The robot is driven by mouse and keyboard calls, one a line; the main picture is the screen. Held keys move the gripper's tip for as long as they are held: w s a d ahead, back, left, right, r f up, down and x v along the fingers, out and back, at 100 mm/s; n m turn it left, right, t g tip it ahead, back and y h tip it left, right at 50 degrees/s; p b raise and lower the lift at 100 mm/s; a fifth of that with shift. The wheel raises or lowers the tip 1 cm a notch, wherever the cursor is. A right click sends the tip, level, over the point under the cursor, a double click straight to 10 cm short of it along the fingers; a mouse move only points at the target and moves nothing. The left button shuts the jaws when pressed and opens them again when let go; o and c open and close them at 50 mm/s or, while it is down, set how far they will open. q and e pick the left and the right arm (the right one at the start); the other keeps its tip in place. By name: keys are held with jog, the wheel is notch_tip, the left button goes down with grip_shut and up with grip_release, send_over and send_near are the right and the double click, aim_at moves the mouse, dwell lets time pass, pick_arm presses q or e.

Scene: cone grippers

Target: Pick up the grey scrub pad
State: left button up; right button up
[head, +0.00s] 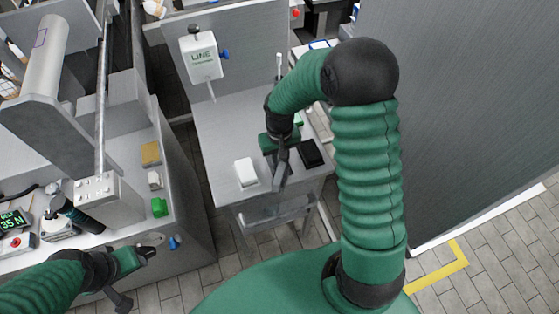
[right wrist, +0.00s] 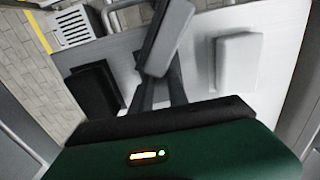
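The grey scrub pad (right wrist: 166,38) is a long grey block at the fingertips of my right gripper (right wrist: 160,78) in the right wrist view. The fingers close in on it, and it partly covers their tips. In the head view my right gripper (head: 281,160) is over the small table, with the grey pad (head: 281,174) pointing down from it. The pad looks larger than the blocks on the table, so it seems to be above the surface. My left gripper (head: 137,276) is open and empty at the lower left, with its fingers spread.
A white block (head: 246,172) lies left of my right gripper and a black block (head: 311,153) lies right of it, on the light table (head: 222,135). A dispenser (head: 202,55) is on the panel behind. A bench with yellow, white and green blocks (head: 159,207) stands left.

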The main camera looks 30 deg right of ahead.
jog(key=o, duration=1)
jog(key=shift+a, duration=0.2)
jog(key=shift+o, duration=0.2)
jog(key=shift+r, duration=0.1)
